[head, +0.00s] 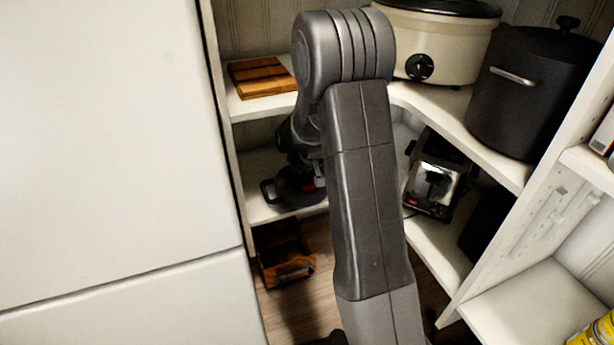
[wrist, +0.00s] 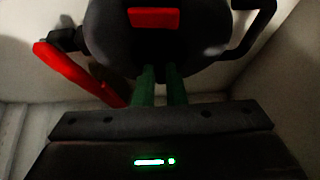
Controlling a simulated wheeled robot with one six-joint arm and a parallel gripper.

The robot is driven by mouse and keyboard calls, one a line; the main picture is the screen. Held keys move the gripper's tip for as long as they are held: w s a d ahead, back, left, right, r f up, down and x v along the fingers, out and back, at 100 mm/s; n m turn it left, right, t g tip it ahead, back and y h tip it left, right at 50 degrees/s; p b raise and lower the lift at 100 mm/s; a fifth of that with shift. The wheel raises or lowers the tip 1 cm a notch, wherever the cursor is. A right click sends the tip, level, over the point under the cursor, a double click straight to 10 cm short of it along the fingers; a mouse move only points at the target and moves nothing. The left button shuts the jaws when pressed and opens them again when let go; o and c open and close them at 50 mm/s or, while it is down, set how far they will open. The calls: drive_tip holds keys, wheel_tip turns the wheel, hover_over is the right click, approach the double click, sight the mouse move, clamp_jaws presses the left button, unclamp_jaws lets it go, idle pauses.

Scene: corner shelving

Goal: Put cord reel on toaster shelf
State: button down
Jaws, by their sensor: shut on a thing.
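The cord reel (head: 297,187) is dark and round with a black loop handle at its left, at the middle-left shelf in the head view. The wrist view shows the cord reel (wrist: 205,55) close up, with a red patch and a red bar at its left. My gripper (wrist: 161,72) has its green fingers shut on the reel's near side. In the head view my arm hides the gripper and part of the reel. The toaster (head: 436,186) is chrome and black and stands on the toaster shelf (head: 436,247), right of my arm. I cannot tell whether the reel touches its shelf.
A wooden board (head: 262,78), a cream slow cooker (head: 445,50) and a black pot (head: 530,90) stand on the upper shelf. A wooden crate (head: 285,262) is on the floor below. A white upright (head: 530,215) borders the right. Bare shelf shows in front of the toaster.

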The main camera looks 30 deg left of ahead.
drive_tip(key=shift+w+a, duration=0.7)
drive_tip(key=shift+a, duration=0.15)
drive_tip(key=shift+d+f+b, duration=0.1)
drive_tip(key=shift+f+b, duration=0.1)
drive_tip(key=shift+b, duration=0.2)
drive_tip(key=shift+s, duration=0.1)
drive_tip(key=c, duration=1.5)
unclamp_jaws()
drive_tip(key=shift+f, duration=0.15)
drive_tip(key=p+v, duration=0.3)
drive_tip(key=v, duration=0.9)
